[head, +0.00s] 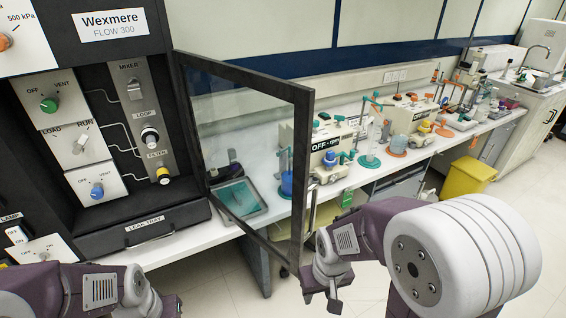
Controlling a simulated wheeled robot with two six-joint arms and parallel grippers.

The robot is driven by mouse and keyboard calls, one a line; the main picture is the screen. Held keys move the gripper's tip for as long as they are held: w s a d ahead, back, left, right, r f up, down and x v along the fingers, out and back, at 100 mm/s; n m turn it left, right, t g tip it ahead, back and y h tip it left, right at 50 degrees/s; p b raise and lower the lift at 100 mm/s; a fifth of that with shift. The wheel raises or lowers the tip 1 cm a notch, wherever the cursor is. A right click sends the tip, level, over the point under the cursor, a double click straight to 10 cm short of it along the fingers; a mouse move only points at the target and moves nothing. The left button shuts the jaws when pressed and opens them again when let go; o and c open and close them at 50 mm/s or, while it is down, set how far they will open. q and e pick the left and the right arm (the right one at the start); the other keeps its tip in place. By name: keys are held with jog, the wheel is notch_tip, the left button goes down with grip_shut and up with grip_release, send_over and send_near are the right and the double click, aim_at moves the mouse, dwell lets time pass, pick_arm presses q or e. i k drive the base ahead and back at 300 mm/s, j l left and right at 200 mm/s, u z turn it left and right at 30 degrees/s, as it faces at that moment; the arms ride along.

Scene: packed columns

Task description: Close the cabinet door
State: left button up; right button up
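The cabinet door (247,130) is a clear pane in a black frame, in the head view. It stands swung wide open, hinged on the right side of the black cabinet (85,150) labelled Wexmere FLOW 300. Its free edge points towards me and to the right. My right gripper (321,302) is by the lower end of that free edge, just right of it in the picture. Its fingers look apart with nothing between them; whether it touches the frame I cannot tell. My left gripper (172,306) is at the bottom edge, mostly cut off.
Inside the cabinet are knobs, a valve column (143,125) and a leak tray (145,231). A long white bench (355,180) with pumps, stands and bottles runs behind the door to the right. A yellow bin (467,179) stands on the floor.

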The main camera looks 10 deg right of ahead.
aim_at(302, 97)
jog(key=i+l+u, duration=0.25)
jog(key=l+u, duration=0.25)
jog(key=i+l+u, duration=0.1)
jog(key=l+u, duration=0.35)
jog(key=l, duration=0.25)
jog(key=l+u, duration=0.5)
jog(key=l, duration=0.15)
